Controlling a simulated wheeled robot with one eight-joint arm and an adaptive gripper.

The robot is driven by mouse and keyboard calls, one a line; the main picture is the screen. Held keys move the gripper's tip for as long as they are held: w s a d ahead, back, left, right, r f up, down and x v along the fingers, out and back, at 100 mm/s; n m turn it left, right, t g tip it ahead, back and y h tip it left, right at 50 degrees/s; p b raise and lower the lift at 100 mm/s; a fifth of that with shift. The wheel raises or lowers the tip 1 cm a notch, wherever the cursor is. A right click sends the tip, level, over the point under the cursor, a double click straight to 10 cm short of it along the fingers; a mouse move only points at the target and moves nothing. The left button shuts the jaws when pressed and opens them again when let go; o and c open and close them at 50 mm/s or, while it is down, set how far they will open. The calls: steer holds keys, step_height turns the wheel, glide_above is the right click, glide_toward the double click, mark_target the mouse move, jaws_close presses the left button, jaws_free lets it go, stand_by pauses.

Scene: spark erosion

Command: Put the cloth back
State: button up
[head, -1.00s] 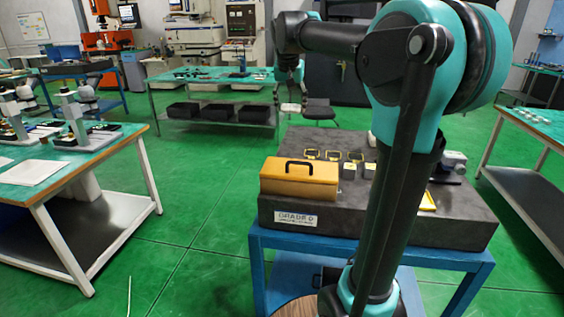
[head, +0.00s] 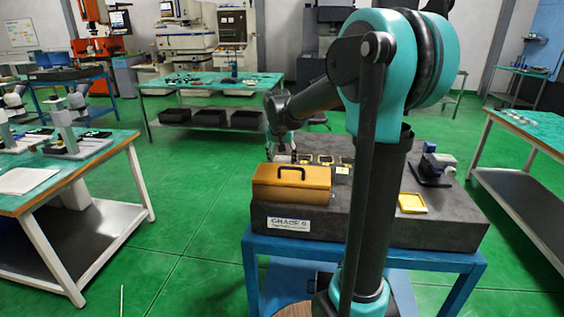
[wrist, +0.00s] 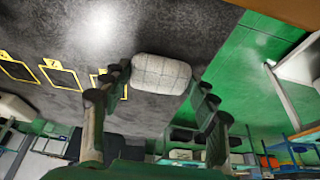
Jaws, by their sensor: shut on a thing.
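A white cloth with a faint grid pattern (wrist: 162,73), bundled into a rounded roll, sits between the fingers of my gripper (wrist: 161,88) in the wrist view. The fingers are shut on it from both sides. In the head view my gripper (head: 284,156) is low by the far left edge of the dark stone slab (head: 370,215), behind the yellow box. The cloth is barely visible there. Yellow-framed squares (head: 326,160) lie on the slab to the right of my gripper; they also show in the wrist view (wrist: 60,77).
The yellow box with a black handle (head: 291,184) stands at the slab's front left. A small pale block (head: 342,171), a yellow tray (head: 412,203) and a blue-and-black device (head: 434,167) are farther right. Green-topped benches (head: 70,165) stand around; the floor between is clear.

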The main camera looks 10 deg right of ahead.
steer(key=shift+f, duration=0.7)
steer(key=shift+f, duration=0.15)
steer(key=o, duration=1.2)
steer(key=v, duration=1.2)
